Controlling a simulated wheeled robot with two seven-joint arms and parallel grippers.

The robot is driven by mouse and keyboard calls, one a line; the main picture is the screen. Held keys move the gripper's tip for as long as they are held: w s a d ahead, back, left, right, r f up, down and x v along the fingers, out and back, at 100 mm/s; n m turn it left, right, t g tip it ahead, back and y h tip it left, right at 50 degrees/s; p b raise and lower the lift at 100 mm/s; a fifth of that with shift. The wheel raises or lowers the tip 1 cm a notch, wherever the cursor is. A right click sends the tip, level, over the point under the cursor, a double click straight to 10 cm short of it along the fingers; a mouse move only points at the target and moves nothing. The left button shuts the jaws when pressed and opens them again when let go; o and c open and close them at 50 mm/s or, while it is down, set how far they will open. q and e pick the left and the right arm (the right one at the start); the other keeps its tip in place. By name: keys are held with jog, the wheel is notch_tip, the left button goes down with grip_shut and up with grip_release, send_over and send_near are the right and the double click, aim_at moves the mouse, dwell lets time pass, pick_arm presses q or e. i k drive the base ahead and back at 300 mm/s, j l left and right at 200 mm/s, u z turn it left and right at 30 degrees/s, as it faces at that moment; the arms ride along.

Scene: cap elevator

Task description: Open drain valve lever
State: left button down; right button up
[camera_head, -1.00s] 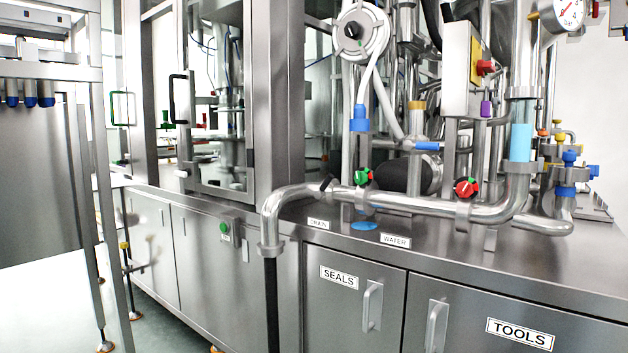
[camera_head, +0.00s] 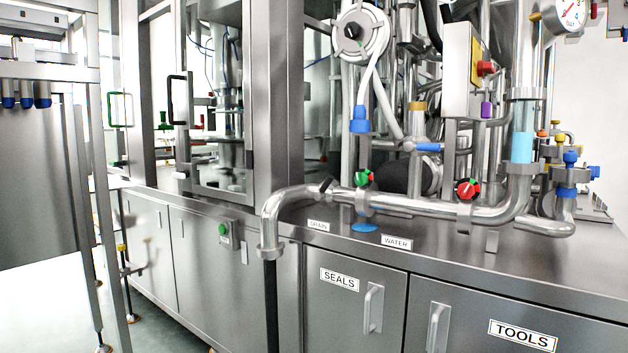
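A small black lever (camera_head: 325,184) sits on top of the horizontal steel pipe (camera_head: 410,205), just behind and above the white DRAIN label (camera_head: 319,226). It looks tilted, but it is too small to tell its exact valve position. A second red-and-green knob (camera_head: 468,189) is farther right. Neither of my grippers shows in the head view.
The pipe bends down over the front edge of the steel counter (camera_head: 440,255). Below are the SEALS door (camera_head: 338,310) and TOOLS door (camera_head: 470,310) with protruding handles. A clear tube (camera_head: 522,145) holds light-blue liquid. A metal frame (camera_head: 100,200) stands at left.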

aim_at(318, 196)
jog(key=i+j+z, duration=0.1)
jog(key=j, duration=0.25)
jog(key=i+j+z, duration=0.15)
jog(key=j, duration=0.2)
jog(key=i+j+z, duration=0.1)
jog(key=j, duration=0.3)
jog(key=i+j+z, duration=0.1)
jog(key=j, duration=0.3)
jog(key=i+j+z, duration=0.15)
jog(key=j, duration=0.2)
